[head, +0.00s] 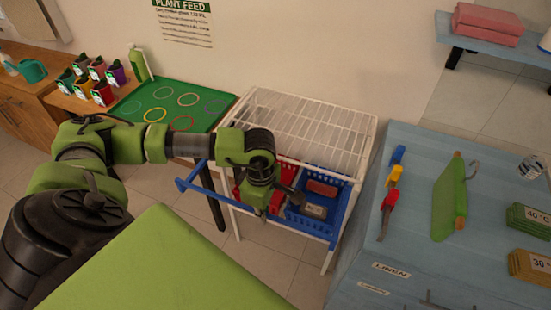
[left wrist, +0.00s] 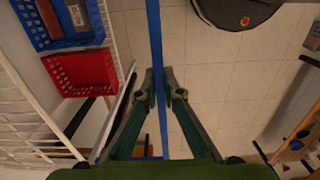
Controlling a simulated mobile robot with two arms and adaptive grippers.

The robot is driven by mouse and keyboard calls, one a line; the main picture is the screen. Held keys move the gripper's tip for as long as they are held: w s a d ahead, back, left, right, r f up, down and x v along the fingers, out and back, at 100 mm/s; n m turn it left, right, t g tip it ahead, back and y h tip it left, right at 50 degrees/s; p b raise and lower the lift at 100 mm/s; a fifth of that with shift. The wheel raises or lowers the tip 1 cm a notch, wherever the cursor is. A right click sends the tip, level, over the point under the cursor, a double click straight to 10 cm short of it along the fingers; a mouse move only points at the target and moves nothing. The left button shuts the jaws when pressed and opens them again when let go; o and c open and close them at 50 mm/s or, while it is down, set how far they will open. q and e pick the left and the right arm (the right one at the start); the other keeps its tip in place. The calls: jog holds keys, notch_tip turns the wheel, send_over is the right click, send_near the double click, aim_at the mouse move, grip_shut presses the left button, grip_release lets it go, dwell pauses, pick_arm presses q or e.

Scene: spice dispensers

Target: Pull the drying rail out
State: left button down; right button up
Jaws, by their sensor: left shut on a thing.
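The drying rail (head: 190,175) is a blue bar frame. It stands out from the front of the white wire rack (head: 310,125), and my arm and gripper hide part of it. In the left wrist view the rail (left wrist: 154,35) runs as a straight blue bar between my fingers. My left gripper (head: 256,207) is in front of the rack, and its fingertips (left wrist: 160,82) are closed around the bar. My right gripper is in neither view.
A blue basket (head: 338,208) and a red basket (left wrist: 82,72) sit in the rack under its wire top. A pale blue table (head: 400,250) stands close on the right. A green board (head: 215,97) with coloured rings lies behind my arm. Tiled floor shows in front of the rack.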

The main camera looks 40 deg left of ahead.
pick_arm(q)
jog(key=c, duration=1.7)
grip_release()
jog(key=shift+r+p, duration=1.8)
jog(key=shift+r, duration=1.75)
